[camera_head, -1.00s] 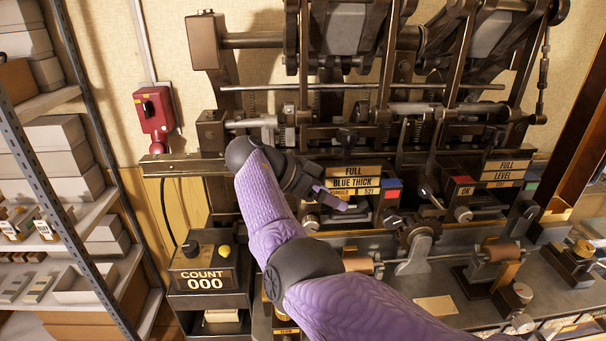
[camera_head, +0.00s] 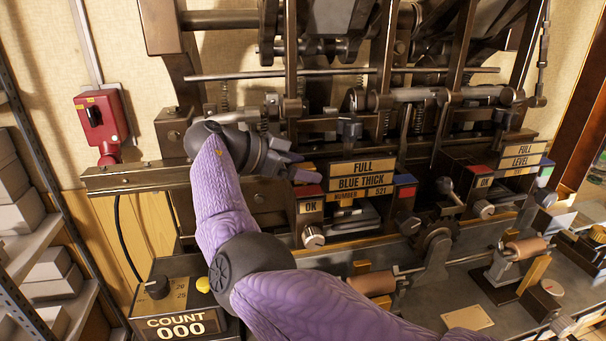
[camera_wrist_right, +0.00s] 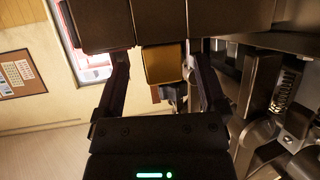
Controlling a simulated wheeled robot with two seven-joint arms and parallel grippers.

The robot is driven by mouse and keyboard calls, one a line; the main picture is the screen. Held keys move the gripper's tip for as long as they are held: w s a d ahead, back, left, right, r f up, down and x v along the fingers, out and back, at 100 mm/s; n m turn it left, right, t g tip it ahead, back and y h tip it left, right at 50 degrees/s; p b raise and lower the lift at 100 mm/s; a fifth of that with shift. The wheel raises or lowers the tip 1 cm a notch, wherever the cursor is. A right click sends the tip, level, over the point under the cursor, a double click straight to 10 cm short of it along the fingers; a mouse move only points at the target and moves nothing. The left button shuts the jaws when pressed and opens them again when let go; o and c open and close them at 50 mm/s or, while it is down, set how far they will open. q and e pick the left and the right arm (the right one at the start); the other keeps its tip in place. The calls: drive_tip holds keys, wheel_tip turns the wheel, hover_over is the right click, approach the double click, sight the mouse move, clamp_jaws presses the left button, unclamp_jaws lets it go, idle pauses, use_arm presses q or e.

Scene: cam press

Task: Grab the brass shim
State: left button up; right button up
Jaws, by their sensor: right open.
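A small brass-coloured block, which looks like the brass shim (camera_wrist_right: 163,64), shows in the right wrist view between my fingers, below a row of dark blocks. My right gripper (camera_head: 298,166) is open in the head view, at the machine's front, left of the FULL BLUE THICK sign. In the right wrist view my right gripper (camera_wrist_right: 162,84) has one finger on each side of the brass block, apart from it as far as I can see. In the head view a small brass-toned patch shows at the fingertips, too small to identify. My left gripper is not in view.
The FULL BLUE THICK sign (camera_head: 362,175) and its red-topped box (camera_head: 310,204) stand close to the gripper. A rail (camera_head: 135,177) and machine rods surround it. The COUNT box (camera_head: 180,325) is at lower left, a red wall switch (camera_head: 102,122) at left.

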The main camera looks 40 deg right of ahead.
drive_tip(key=x, duration=0.2)
drive_tip(key=shift+d+f, duration=0.15)
drive_tip(key=shift+d, duration=0.2)
clamp_jaws()
